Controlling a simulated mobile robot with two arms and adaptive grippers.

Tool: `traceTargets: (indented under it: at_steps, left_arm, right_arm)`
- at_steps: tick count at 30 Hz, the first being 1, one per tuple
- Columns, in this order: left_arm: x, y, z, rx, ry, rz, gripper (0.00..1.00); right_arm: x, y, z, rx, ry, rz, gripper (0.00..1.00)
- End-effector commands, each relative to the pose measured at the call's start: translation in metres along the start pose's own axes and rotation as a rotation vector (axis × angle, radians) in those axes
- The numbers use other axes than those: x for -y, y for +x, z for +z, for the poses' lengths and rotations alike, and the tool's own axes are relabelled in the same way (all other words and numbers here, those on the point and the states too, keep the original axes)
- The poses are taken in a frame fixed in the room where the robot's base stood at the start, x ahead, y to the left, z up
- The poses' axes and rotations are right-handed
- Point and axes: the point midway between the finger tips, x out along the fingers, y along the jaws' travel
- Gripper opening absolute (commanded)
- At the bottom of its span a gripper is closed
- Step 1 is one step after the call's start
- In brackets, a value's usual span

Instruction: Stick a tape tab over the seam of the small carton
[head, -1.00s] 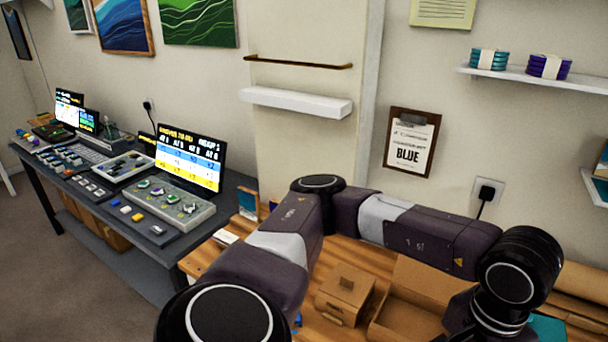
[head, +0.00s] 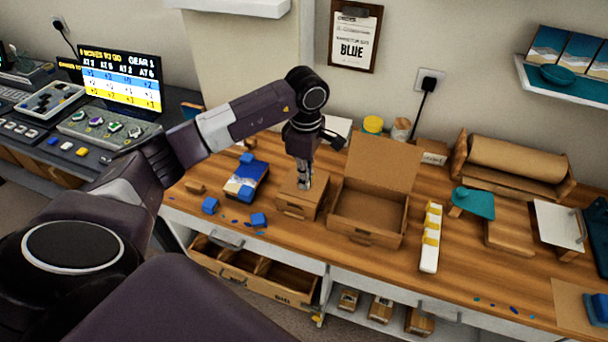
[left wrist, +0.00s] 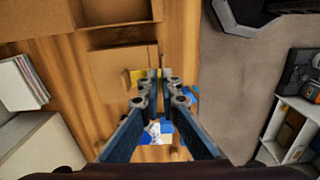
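The small carton (head: 290,205) is a closed brown box on the wooden workbench, left of a larger open carton (head: 366,215). My left gripper (head: 306,186) points down over its top. In the left wrist view the fingertips (left wrist: 160,75) are close together with a yellow tape tab (left wrist: 138,75) between them, at the edge of the small carton (left wrist: 120,65). Whether the tab touches the carton is not clear. A white strip (head: 430,250) with several yellow tabs lies right of the open carton. My right gripper is not in view.
Blue blocks (head: 210,205) and a blue-and-white box (head: 245,181) lie left of the small carton. An open drawer (head: 250,275) juts out below the bench front. A paper roll (head: 515,165) and teal scoop (head: 474,204) stand at right.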

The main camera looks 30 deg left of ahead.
Motion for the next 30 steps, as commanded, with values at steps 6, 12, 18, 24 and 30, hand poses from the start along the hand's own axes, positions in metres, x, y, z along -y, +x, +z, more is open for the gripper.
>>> traceTargets:
  at_steps: [6, 12, 18, 24, 30]
  left_arm:
    - [-0.001, 0.010, -0.004, 0.001, -0.035, 0.000, 0.00]
    - [-0.001, 0.028, -0.004, 0.000, -0.032, -0.001, 0.00]
    - [-0.001, 0.051, -0.003, 0.002, -0.031, -0.001, 0.00]
    - [-0.001, 0.068, -0.003, 0.001, -0.030, 0.000, 0.00]
    - [-0.001, 0.070, -0.003, 0.001, -0.030, 0.001, 0.00]
  right_arm:
    - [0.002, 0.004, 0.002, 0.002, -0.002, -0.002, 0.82]
    - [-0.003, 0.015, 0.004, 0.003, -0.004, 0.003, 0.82]
    - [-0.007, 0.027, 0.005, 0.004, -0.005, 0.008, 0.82]
    - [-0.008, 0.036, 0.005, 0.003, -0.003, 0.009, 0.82]
    - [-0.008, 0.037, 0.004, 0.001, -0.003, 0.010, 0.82]
